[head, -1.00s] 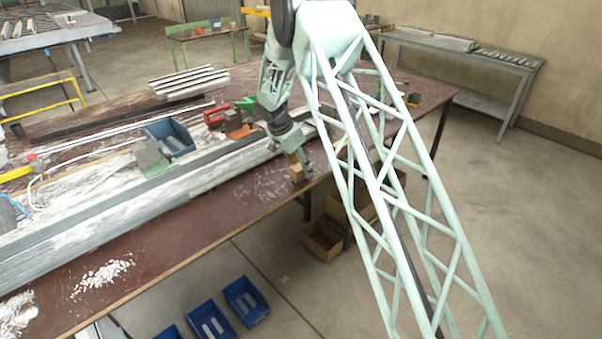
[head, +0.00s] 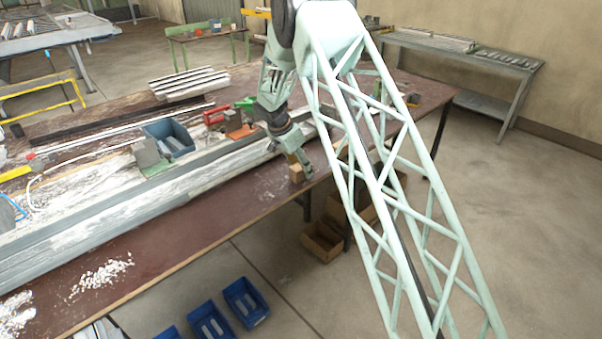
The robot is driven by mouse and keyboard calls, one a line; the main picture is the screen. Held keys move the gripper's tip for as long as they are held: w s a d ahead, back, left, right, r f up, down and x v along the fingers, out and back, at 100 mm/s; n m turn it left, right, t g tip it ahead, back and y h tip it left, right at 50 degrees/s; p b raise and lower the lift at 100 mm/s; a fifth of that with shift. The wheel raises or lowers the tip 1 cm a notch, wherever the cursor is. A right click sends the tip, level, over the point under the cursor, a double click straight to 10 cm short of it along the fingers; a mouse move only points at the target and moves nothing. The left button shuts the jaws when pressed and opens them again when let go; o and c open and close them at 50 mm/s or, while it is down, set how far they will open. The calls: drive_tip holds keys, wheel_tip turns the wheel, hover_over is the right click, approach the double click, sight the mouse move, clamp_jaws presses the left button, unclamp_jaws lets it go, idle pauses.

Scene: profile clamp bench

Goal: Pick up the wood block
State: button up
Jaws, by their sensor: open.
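The wood block (head: 296,174) is a small tan block standing on the brown bench top (head: 235,197), near its front edge. My gripper (head: 301,168) is open and down at the block, with a finger beside the block on its right. The other finger is hard to make out at this size. I cannot tell whether the fingers touch the block.
A long grey profile rail (head: 150,192) runs along the bench behind the block. A blue bin (head: 170,138) and a red clamp (head: 214,115) stand behind it. White chips (head: 101,276) lie at the front left. Blue bins (head: 245,302) and a cardboard box (head: 322,241) are on the floor below.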

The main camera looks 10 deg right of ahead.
drive_tip(key=shift+c, duration=0.7)
drive_tip(key=c, duration=0.9)
drive_tip(key=shift+r+p, duration=0.35)
drive_tip(key=shift+p, duration=0.6)
wheel_tip(320, 180, up, 3)
drive_tip(key=shift+r, duration=0.2)
drive_tip(key=s+a, duration=0.3)
drive_tip(key=s, duration=0.1)
drive_tip(key=s+a+r+b, duration=0.1)
drive_tip(key=s+a, duration=0.2)
drive_tip(key=s, duration=0.1)
drive_tip(key=s+a, duration=0.3)
drive_tip(key=s, duration=0.1)
drive_tip(key=shift+s+a+r, duration=0.2)
drive_tip(key=shift+s+a, duration=0.15)
drive_tip(key=shift+a, duration=0.1)
